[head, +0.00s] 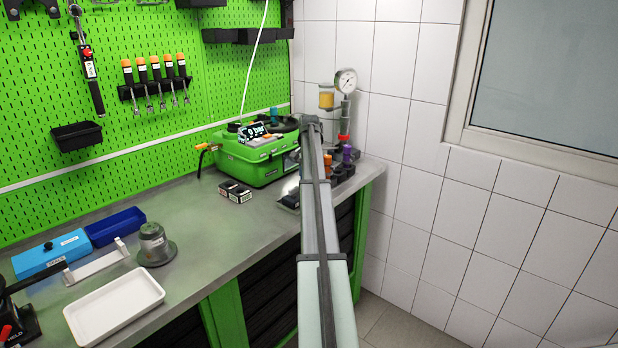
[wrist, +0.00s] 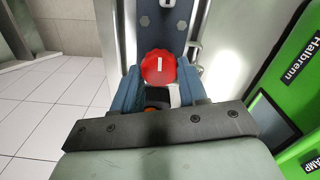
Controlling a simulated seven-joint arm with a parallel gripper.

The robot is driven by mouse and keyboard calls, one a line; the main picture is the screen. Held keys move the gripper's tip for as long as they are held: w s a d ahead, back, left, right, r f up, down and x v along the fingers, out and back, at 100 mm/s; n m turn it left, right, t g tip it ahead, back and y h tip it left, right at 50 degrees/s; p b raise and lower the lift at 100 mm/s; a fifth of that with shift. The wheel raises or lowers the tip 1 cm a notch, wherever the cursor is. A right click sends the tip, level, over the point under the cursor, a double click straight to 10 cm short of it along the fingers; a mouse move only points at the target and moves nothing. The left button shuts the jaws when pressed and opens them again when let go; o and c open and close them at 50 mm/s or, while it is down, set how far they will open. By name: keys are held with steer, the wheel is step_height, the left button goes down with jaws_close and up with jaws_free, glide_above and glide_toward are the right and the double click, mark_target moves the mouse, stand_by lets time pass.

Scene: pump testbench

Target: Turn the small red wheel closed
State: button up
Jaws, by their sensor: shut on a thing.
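The small red wheel (wrist: 158,66) shows in the wrist view, with a scalloped rim and a white mark standing upright on its face. It sits in front of a dark blue-grey plate with bolts. My gripper (wrist: 160,76) has its two blue fingers on either side of the wheel and is shut on it. A black part and an orange bit show between the fingers below the wheel. In the head view my arm runs toward the bench's far right corner and hides my gripper. A small red part (head: 343,138) shows just right of the arm, below the gauge.
A pressure gauge (head: 346,80) and a yellow-filled cup (head: 326,97) stand by the tiled wall. A green case (head: 250,155) with a display reading sits left of my arm. A white tray (head: 114,306), blue bin (head: 115,226) and grey weight (head: 154,245) lie on the bench.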

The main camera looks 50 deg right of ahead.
steer(key=shift+m, duration=0.4)
steer(key=o, duration=1.1)
steer(key=shift+c, duration=0.2)
step_height(320, 180, up, 14)
steer(key=shift+f, duration=0.1)
stand_by(0.5)
